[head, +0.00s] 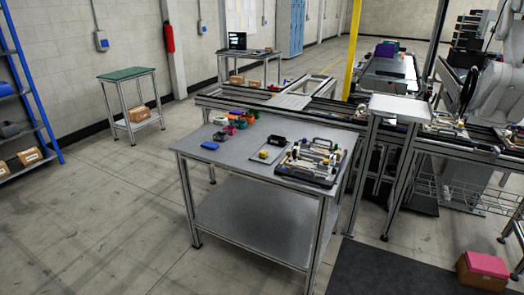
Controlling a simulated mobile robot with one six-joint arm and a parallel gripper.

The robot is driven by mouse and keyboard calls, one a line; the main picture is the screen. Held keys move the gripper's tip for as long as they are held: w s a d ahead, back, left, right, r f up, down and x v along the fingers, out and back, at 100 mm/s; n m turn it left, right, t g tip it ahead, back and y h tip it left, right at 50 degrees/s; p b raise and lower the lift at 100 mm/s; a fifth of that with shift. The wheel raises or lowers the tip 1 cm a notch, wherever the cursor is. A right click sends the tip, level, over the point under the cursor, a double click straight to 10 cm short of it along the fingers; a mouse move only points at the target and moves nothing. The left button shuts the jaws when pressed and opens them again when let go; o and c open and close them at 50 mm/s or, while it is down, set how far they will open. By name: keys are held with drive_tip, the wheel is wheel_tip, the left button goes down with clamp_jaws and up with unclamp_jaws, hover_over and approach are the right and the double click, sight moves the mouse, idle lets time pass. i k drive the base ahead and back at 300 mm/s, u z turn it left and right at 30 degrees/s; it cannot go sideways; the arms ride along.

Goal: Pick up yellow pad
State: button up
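A grey metal table (222,168) stands in the middle of the head view. A small yellow piece (263,154) sits on a thin plate at the middle of its top; it is too small to tell whether it is a pad. A dark pallet fixture (312,162) with pale, yellowish and black parts lies to its right. Several coloured blocks, among them an orange one (251,113) and a blue one (210,145), are at the table's back left. My gripper does not show in this view.
A green-topped stand (126,73) is at the left by a blue shelf rack (20,90). Conveyor frames and a yellow post (351,50) stand behind the table. A pink-topped box (484,266) is on the floor at lower right. The floor at front left is clear.

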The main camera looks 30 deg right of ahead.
sight(263, 155)
drive_tip(key=i, duration=1.1)
drive_tip(key=u, duration=0.05)
